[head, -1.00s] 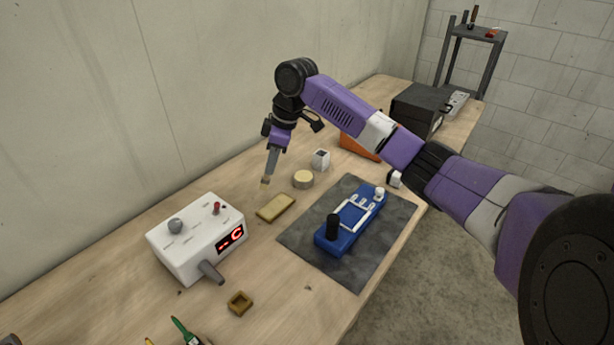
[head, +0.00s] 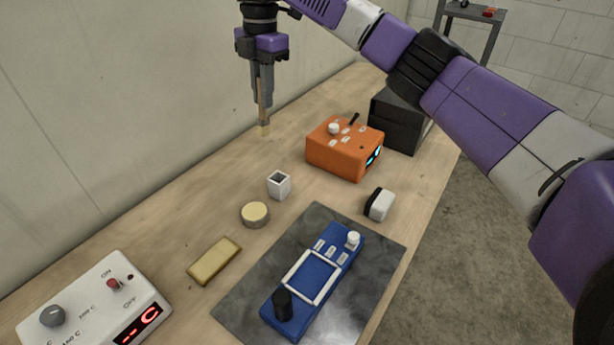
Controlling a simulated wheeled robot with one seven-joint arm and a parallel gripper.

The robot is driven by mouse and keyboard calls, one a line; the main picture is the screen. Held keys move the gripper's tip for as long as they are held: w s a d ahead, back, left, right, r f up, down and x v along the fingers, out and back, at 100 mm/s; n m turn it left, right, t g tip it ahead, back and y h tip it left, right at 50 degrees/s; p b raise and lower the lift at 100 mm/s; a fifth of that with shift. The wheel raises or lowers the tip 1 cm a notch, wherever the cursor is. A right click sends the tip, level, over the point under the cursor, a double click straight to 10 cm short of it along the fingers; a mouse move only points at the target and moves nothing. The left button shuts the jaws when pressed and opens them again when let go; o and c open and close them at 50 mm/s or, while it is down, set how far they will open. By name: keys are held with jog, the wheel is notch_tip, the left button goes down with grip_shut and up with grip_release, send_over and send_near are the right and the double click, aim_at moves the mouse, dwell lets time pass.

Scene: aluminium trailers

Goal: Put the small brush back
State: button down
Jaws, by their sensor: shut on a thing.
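My gripper (head: 262,88) points down over the back-left part of the bench and is shut on the small brush (head: 264,117). The brush hangs upright below the fingers, brown with a pale yellowish tip at the bottom. Its upper part is hidden between the fingers. The tip appears above the bench top, clear of other things. A small white square cup (head: 279,187) with a dark opening stands on the bench, lower in the picture and slightly right of the brush.
A round tin (head: 255,215) and a yellow sponge-like block (head: 214,261) lie nearer. An orange device (head: 344,150) stands right of the brush, a black box (head: 401,120) behind it. A blue holder (head: 314,283) rests on a grey mat (head: 375,275). A white station (head: 95,305) is front left.

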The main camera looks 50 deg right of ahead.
notch_tip(320, 180, down, 20)
jog(key=s+d+n+p, duration=0.1)
jog(key=shift+d+h, duration=0.15)
jog(key=shift+h, duration=0.25)
jog(key=shift+f, duration=0.2)
jog(key=c, duration=1.4)
grip_release()
jog(key=shift+r, duration=0.1)
notch_tip(320, 180, up, 12)
jog(key=b, duration=0.1)
jog(key=shift+b, duration=0.3)
